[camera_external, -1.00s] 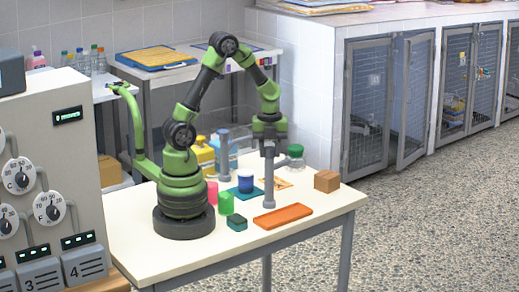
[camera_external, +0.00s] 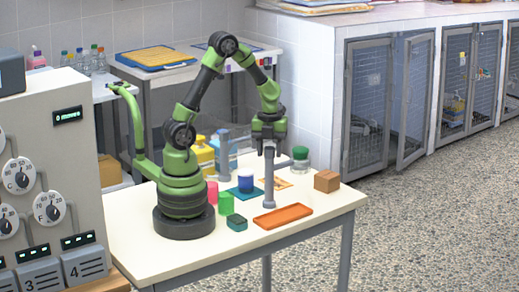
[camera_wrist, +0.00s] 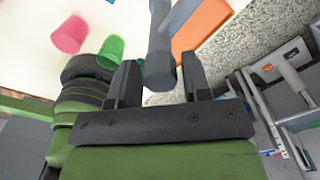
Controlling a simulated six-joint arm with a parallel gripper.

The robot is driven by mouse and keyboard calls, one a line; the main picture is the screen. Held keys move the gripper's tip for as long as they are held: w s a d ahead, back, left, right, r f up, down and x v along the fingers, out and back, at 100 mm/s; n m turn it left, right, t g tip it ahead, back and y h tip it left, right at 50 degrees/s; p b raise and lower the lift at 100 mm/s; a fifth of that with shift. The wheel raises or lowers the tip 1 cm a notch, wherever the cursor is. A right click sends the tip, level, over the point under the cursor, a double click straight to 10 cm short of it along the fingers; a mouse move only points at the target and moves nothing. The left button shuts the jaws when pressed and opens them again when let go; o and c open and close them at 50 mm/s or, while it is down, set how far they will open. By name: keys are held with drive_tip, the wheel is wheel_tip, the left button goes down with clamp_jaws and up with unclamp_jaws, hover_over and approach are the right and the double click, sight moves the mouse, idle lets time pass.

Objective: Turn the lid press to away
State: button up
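A grey upright post (camera_external: 268,185) with a wider foot stands on the white table below my gripper; I take it as part of the lid press. A second grey post (camera_external: 223,158) stands behind and to the left; whether the two are joined is unclear. My gripper (camera_external: 268,146) points down at the top of the nearer post. In the wrist view, the dark end of the post (camera_wrist: 160,72) lies between the two fingers of my gripper (camera_wrist: 157,80). The fingers are apart, with narrow gaps beside the post, so it does not look clamped.
A blue and white cup (camera_external: 245,182) is left of the post, and a green-lidded jar (camera_external: 300,160) is right of it. An orange tray (camera_external: 283,215), wooden block (camera_external: 327,181), green cup (camera_external: 226,204), pink cup (camera_external: 212,192) and dark green block (camera_external: 237,223) are nearby.

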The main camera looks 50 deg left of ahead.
drive_tip(key=shift+o, duration=0.9)
wheel_tip(320, 180, up, 10)
drive_tip(key=shift+f, duration=0.1)
